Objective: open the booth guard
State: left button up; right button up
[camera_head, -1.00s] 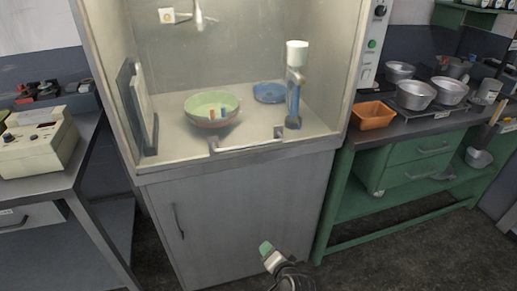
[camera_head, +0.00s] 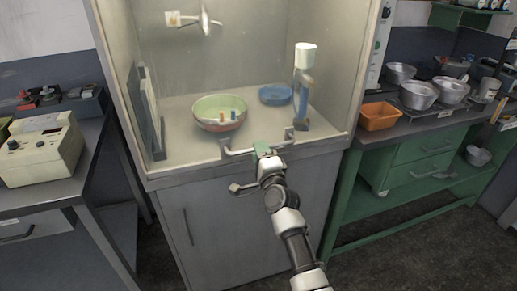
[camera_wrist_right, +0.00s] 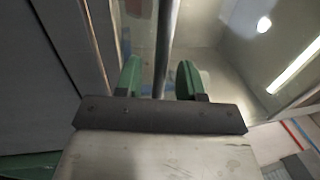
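The booth (camera_head: 165,176) has a front that I can see through; the guard's clear pane is hard to make out. Its bar handle (camera_head: 236,152) runs across the lower front, just above the booth's front edge, so the guard appears to be down. In the right wrist view the handle bar (camera_wrist_right: 167,45) passes between the two green fingertips of my right gripper (camera_wrist_right: 160,78), with a gap visible beside each finger. The gripper is open around the bar. My left gripper is not in view.
Inside the booth are a green and red bowl (camera_head: 219,114) with small pieces in it, a blue dish (camera_head: 276,95) and a white-topped upright item (camera_head: 305,54). A green bench (camera_head: 420,155) with an orange bin (camera_head: 379,116) and pots stands right. A table (camera_head: 60,193) stands left.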

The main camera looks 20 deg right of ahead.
jog(key=shift+w+r, duration=0.15)
jog(key=shift+w, duration=0.65)
grip_shut()
